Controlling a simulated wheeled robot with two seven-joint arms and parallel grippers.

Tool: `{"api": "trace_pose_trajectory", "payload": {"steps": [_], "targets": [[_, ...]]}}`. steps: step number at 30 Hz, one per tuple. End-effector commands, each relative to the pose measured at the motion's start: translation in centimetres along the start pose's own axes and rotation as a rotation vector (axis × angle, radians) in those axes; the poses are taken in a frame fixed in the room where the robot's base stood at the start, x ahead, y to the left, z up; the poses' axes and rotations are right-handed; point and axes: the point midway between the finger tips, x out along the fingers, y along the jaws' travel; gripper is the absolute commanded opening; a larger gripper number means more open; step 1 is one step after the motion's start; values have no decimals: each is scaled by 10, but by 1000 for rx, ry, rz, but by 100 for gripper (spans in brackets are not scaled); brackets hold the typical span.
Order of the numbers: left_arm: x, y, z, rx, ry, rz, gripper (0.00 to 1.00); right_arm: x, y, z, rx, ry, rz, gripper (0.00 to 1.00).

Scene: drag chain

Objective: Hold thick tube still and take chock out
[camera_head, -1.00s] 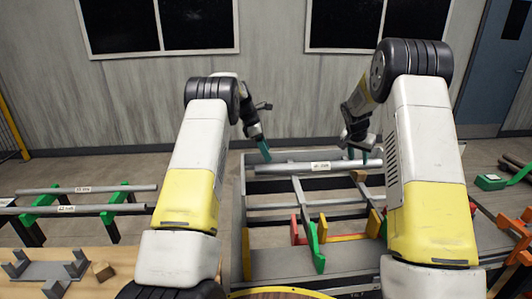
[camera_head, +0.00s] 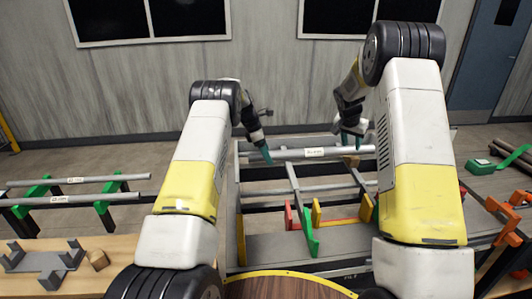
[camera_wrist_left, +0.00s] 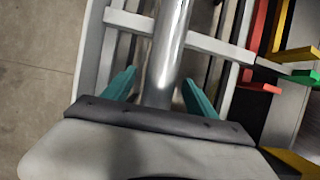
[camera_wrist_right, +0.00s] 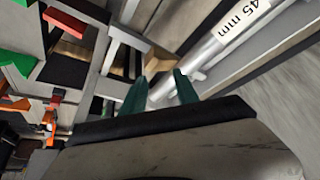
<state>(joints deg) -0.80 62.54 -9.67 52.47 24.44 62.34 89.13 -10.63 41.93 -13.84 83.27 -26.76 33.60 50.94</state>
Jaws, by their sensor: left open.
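The thick tube (camera_head: 345,151), a grey metal pipe with a white label, lies across the rear of the rack. In the left wrist view the tube (camera_wrist_left: 170,45) runs between the two teal fingers of my left gripper (camera_wrist_left: 160,78), which is open around it near its left part. My left gripper (camera_head: 266,155) is low at the tube in the head view. My right gripper (camera_wrist_right: 160,76) is open just above the tube's right part (camera_wrist_right: 205,52). The wooden chock (camera_wrist_right: 131,61) sits beside the tube end, just beyond the right fingertips and partly hidden by them.
The grey rack (camera_head: 262,254) has cross bars and green, red and yellow brackets (camera_head: 309,230). Other tubes (camera_head: 90,200) lie on green stands at the left. A wooden table (camera_head: 120,262) with grey brackets is at the lower left.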

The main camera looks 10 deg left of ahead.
Motion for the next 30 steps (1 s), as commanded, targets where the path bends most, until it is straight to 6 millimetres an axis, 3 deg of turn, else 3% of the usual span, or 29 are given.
{"api": "trace_pose_trajectory", "payload": {"steps": [2, 11, 21, 25, 30], "targets": [[0, 0, 0, 0, 0, 0, 60, 0, 0, 0, 0, 0, 0, 36], [0, 0, 0, 0, 0, 0, 1, 0, 0, 0, 0, 0, 0, 36], [0, 0, 0, 0, 1, 0, 0, 0, 0, 0, 0, 0, 0, 36], [-1, 0, 0, 0, 1, 1, 0, 0, 0, 0, 0, 0, 0, 60], [-1, 0, 0, 0, 1, 1, 0, 1, 1, -1, -14, -7, -4, 62]]}}
